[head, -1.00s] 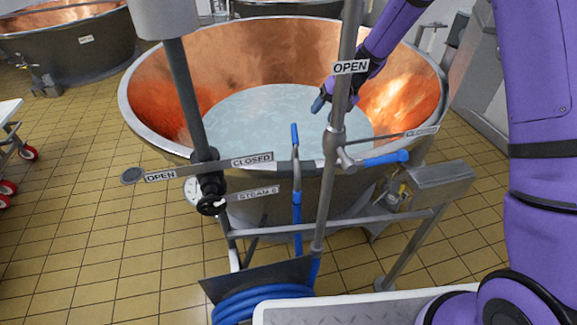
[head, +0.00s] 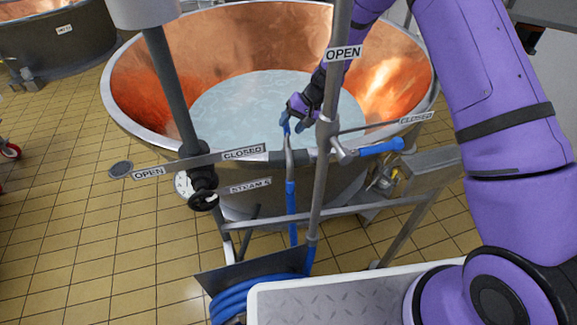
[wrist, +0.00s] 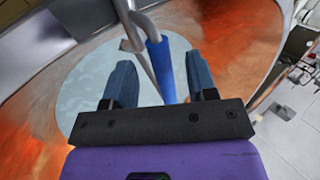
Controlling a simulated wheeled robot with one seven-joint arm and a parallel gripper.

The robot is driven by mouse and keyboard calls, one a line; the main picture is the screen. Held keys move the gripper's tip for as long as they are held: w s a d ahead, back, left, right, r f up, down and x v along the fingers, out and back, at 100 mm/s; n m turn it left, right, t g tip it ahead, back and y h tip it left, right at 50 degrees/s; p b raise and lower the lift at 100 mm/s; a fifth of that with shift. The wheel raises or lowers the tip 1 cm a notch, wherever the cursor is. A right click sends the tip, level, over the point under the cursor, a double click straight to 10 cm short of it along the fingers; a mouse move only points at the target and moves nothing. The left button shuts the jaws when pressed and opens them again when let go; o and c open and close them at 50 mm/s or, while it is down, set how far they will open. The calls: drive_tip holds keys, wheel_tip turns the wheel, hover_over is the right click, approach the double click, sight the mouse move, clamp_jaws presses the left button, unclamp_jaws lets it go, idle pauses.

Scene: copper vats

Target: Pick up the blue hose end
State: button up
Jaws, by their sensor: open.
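The blue hose end (wrist: 165,68) stands up on a bent grey metal pipe at the vat's near rim. In the wrist view it lies between my two finger pads, closer to the right one, with a gap on the left. My gripper (wrist: 159,72) is open around it. In the head view my gripper (head: 294,123) is at the top of the hose pipe, and its fingers partly hide the hose end (head: 286,121). I cannot tell whether a finger touches it. The blue hose (head: 291,200) runs down below the pipe.
A copper vat (head: 118,80) of pale liquid is behind the hose. A grey upright pipe (head: 321,165) with a blue-handled valve (head: 380,148) stands just right. A dark valve pipe (head: 172,90) is at left. Coiled blue hose (head: 255,295) lies below.

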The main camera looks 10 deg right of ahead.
sight(287, 128)
drive_tip(key=shift+x, duration=1.5)
clamp_jaws()
drive_tip(key=shift+r, duration=0.1)
wheel_tip(287, 128, up, 28)
